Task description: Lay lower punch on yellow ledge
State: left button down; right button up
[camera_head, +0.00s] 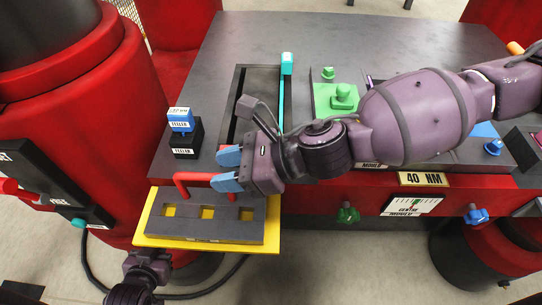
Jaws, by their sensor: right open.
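The lower punch, a dark grey block (231,229) with a red handle (190,178) at its back edge, lies flat on the yellow ledge (272,236). Yellow shows through several openings in the block. My right gripper (229,169) has its blue fingertips apart, beside the right end of the red handle and over the back of the punch. Nothing shows held between them, but its wrist hides part of the block's back right corner. My left arm (148,268) shows at the bottom left, in front of the ledge; its fingertips cannot be made out.
Behind the ledge is a dark table (330,35) with an open rectangular mould cavity (262,88). A blue and black labelled block (184,140) stands left of the cavity, a green plate with knobs (325,97) right of it. A red column (90,110) stands close on the left.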

jog(key=v, duration=0.8)
jog(key=shift+r, duration=0.15)
jog(key=shift+s+d, duration=0.15)
dwell(0.3)
